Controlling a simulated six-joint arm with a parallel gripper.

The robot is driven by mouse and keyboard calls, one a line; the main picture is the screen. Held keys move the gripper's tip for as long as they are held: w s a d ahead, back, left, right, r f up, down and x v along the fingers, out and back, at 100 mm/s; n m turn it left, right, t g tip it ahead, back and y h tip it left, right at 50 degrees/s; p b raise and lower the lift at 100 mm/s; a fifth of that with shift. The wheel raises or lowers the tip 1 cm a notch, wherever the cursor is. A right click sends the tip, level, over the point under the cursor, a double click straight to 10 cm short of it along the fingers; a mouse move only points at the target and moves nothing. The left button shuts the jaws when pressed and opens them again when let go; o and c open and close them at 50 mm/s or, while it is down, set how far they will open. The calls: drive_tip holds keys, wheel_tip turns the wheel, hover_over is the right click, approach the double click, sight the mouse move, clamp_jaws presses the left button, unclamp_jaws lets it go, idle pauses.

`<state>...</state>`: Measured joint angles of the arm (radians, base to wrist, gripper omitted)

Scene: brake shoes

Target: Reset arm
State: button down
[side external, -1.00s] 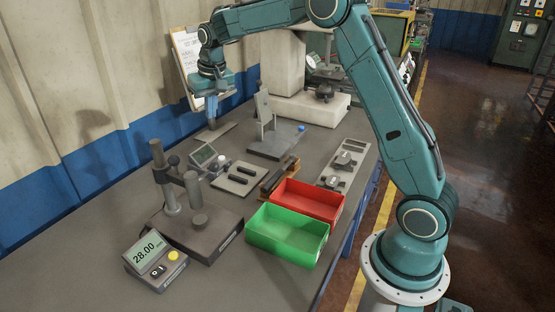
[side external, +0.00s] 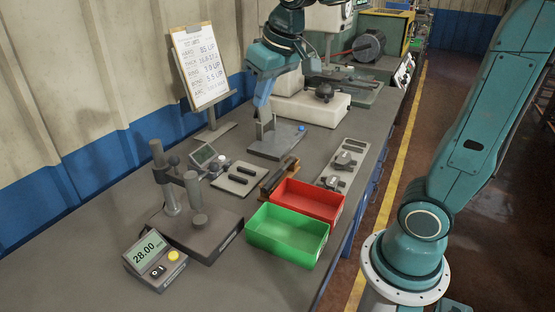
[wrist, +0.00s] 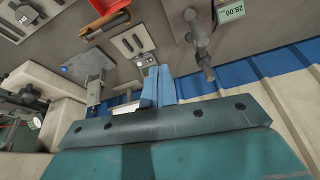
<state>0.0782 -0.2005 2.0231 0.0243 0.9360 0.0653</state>
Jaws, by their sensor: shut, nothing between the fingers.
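My gripper (side external: 262,104) is in the upper middle of the side external view, above the grey fixture (side external: 277,143) with its upright plate. Its blue fingers are together and hold nothing. In the wrist view the shut fingers of my gripper (wrist: 159,72) point up the picture, over the bench. No brake shoe is in my gripper. Two dark bars lie on a light plate (side external: 238,179), and another dark piece lies in a wooden rack (side external: 279,178) beside the bins.
A red bin (side external: 308,200) and a green bin (side external: 287,235) stand empty at the bench's front edge. A gauge stand (side external: 195,222) and a display reading 28.00 (side external: 155,262) are at front left. A clipboard (side external: 201,65) stands by the wall. A metal plate with parts (side external: 343,165) lies right.

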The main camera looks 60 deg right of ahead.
drive_tip(key=s+a+f+n, duration=0.1)
drive_tip(key=s+f, duration=0.1)
drive_tip(key=s, duration=0.6)
drive_tip(key=s+a+f+n+t, duration=0.1)
drive_tip(key=s+a+f, duration=0.1)
drive_tip(key=s, duration=0.6)
drive_tip(key=shift+f+y, duration=0.25)
drive_tip(key=shift+y, duration=0.05)
drive_tip(key=w+d+r+m+g+h, duration=0.1)
drive_tip(key=w+d+m, duration=0.15)
drive_tip(key=w, duration=0.95)
drive_tip(key=w+d+r+m, duration=0.1)
drive_tip(key=w+d, duration=0.2)
drive_tip(key=w, duration=1)
drive_tip(key=w+d+f, duration=0.4)
drive_tip(key=w+f, duration=0.2)
drive_tip(key=f, duration=0.1)
drive_tip(key=w+d+f+m+g, duration=0.1)
drive_tip(key=w+d+f, duration=0.2)
drive_tip(key=w+f, duration=0.4)
drive_tip(key=w+d+f+m, duration=0.1)
drive_tip(key=w+d+f, duration=0.3)
drive_tip(key=w+f, duration=0.2)
drive_tip(key=shift+w+d+f+h, duration=0.3)
drive_tip(key=shift+w+f, duration=0.05)
drive_tip(key=shift+f, duration=0.15)
